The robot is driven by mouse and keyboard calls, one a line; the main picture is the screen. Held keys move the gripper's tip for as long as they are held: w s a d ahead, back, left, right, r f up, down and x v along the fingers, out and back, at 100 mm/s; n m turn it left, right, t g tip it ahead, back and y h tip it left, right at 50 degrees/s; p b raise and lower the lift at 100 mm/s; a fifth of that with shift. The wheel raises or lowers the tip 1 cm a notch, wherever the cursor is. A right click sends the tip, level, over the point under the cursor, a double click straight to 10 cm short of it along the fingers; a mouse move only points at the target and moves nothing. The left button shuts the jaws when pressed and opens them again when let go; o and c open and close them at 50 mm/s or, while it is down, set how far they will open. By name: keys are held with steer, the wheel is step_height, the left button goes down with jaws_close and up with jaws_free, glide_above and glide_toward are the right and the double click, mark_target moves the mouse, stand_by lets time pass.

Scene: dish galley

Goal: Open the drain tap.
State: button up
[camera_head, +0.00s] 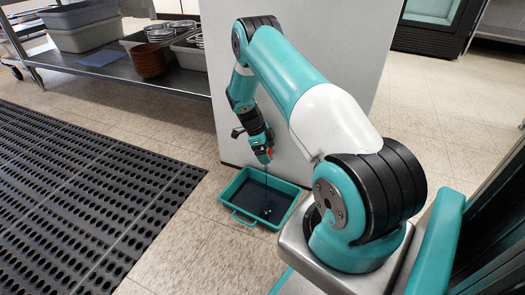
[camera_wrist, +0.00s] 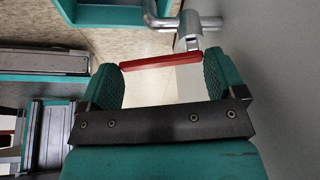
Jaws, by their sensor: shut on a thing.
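The drain tap (camera_wrist: 187,24) shows in the wrist view as a metal pipe and fitting at the top right, close to a grey wall. Its red lever (camera_wrist: 160,61) lies crosswise between the two teal fingers of my gripper (camera_wrist: 163,70), its ends at the finger pads. In the head view my gripper (camera_head: 260,146) is low beside the white panel, with a bit of red at its tip. A thin dark line runs from there down to the teal tray (camera_head: 291,207) on the floor, which holds dark liquid. The tap body is mostly hidden there by my gripper.
A white panel (camera_head: 300,70) stands right behind my gripper. A black perforated mat (camera_head: 80,190) covers the floor at left. A steel shelf (camera_head: 120,75) with grey bins and a brown pot (camera_head: 147,61) stands at the back left. Tiled floor around the tray is clear.

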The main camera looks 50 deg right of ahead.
steer(key=shift+m, duration=0.6)
steer(key=shift+w, duration=0.1)
steer(key=o, duration=1)
steer(key=p+v, duration=0.2)
steer(key=v, duration=0.3)
steer(key=p+v, duration=0.3)
steer(key=v, duration=0.3)
steer(key=p+v, duration=0.2)
steer(key=v, duration=0.4)
steer(key=shift+w+d+r, duration=0.1)
steer(key=shift+w+d, duration=0.1)
steer(key=shift+w, duration=0.15)
